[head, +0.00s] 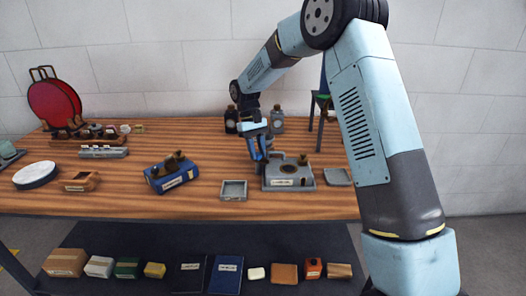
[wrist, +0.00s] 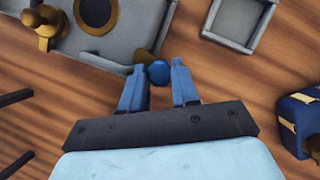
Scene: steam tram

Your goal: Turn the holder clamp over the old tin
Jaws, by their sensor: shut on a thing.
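A grey holder (head: 290,183) with a pale label stands on the wooden table, right of the middle. It also fills the upper left of the wrist view (wrist: 60,62), with a brass knob (wrist: 42,28) and a brass-ringed dark round opening (wrist: 97,12). A blue knob (wrist: 158,73) sits at the holder's edge, beside a short brown piece that looks like the clamp's arm. My gripper (wrist: 159,72) is shut on the blue knob, pointing down at the holder's left side in the head view (head: 260,155). I cannot make out the old tin for certain.
An empty grey tray (head: 233,190) lies left of the holder, and a blue box (head: 172,172) with brass fittings farther left. Another grey tray (head: 338,177) is to the right. Dark bottles (head: 277,119) stand behind. Bare wood lies between the small tray and the blue box.

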